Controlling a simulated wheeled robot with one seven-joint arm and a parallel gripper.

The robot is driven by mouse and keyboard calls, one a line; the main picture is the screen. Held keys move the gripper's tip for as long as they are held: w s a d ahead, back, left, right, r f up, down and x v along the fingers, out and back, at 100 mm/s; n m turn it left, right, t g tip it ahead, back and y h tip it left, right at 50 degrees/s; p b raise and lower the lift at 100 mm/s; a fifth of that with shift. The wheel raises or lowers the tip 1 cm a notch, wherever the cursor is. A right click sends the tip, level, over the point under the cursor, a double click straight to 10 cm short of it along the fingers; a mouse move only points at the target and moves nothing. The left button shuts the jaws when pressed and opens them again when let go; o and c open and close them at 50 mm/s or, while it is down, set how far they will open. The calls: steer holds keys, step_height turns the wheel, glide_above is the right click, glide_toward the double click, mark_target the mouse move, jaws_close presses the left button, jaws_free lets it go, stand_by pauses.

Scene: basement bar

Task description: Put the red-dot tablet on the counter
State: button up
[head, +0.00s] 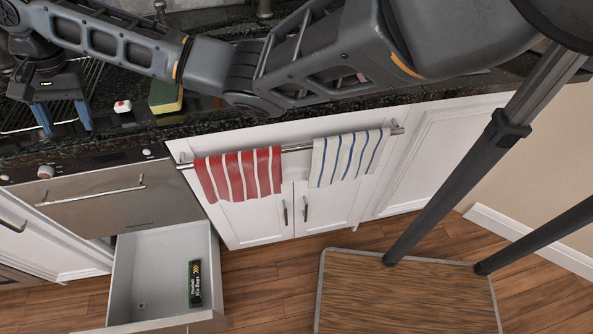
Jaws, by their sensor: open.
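The red-dot tablet (122,106) is a small white block with a red mark on top. It rests on the dark speckled counter (150,130), left of a sponge. My gripper (67,126) is at the upper left, its two blue fingers spread apart and pointing down. Nothing shows between the fingers. The gripper is left of the tablet and apart from it. Whether the fingertips touch the counter I cannot tell.
A yellow-green sponge (165,98) lies close right of the tablet. Red-striped (240,174) and blue-striped (346,158) towels hang on a rail. A dark wire rack (85,80) is behind my gripper.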

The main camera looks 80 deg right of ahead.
steer(key=s+a+f+n+t+y, duration=0.1)
steer(key=a+f, duration=0.3)
steer(key=a, duration=0.3)
steer(key=a+f+n+t+y, duration=0.1)
steer(key=a+f+t, duration=0.15)
steer(key=a, duration=0.35)
steer(key=s+a+f+t+y, duration=0.1)
steer(key=s+a+f+t, duration=0.2)
steer(key=s+a+f, duration=0.55)
steer(key=s+a+n+t+h, duration=0.1)
steer(key=s+a+t+h, duration=0.15)
steer(key=s, duration=1.45)
steer(key=s+d+r+n+t+h, duration=0.1)
steer(key=s+d+r+n, duration=0.3)
steer(key=s+r, duration=0.3)
steer(key=s+d+r+n+t+h, duration=0.1)
steer(key=s+d+r+n, duration=0.3)
steer(key=s, duration=1.2)
step_height(320, 180, up, 4)
steer(key=shift+d+f+n+t, duration=0.1)
steer(key=shift+d+n+t, duration=0.3)
steer(key=shift+d+t, duration=0.3)
steer(key=shift+a+h, duration=0.15)
steer(key=shift+h, duration=0.1)
